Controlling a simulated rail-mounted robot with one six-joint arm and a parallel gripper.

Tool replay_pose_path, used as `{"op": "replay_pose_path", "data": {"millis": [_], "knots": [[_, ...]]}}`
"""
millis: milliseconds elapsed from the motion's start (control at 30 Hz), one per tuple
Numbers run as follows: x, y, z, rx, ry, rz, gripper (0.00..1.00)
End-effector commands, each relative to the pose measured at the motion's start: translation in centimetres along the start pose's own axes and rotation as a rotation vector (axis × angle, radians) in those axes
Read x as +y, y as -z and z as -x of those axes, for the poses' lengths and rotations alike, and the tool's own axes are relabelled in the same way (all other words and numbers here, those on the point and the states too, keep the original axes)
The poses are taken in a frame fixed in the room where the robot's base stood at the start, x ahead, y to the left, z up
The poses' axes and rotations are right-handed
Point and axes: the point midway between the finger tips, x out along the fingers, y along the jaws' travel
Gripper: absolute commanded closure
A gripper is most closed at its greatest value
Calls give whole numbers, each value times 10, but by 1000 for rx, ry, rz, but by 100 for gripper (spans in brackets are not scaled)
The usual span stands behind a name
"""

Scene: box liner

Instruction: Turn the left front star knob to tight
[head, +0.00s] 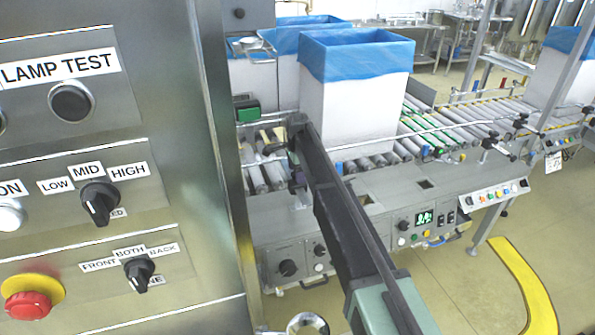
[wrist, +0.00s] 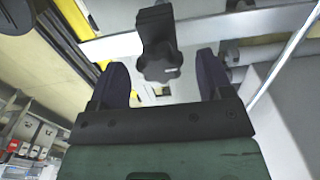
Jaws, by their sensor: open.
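A black star knob (wrist: 160,64) on a black bracket (wrist: 155,22) shows in the wrist view. It lies between the two dark fingers of my gripper (wrist: 163,82), with a visible gap on both sides. My gripper is open and holds nothing. The knob has a small pale mark on its face. In the head view my arm reaches to the left part of the conveyor, and I cannot make out the gripper's fingers or this knob clearly there.
A white box with a blue liner (head: 350,100) stands on the conveyor rollers, close to my arm. A guide rail (head: 450,122) runs along the conveyor front. A steel control panel (head: 150,195) fills the left side.

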Motion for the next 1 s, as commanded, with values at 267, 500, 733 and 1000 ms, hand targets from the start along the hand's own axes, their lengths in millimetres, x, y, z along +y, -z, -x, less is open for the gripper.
{"op": "replay_pose_path", "data": {"millis": [267,500,733,1000], "knots": [[0,0,64,0,0,0,27],[0,0,107,0,0,0,27],[0,0,104,0,0,0,27],[4,0,104,0,0,208,27]]}}
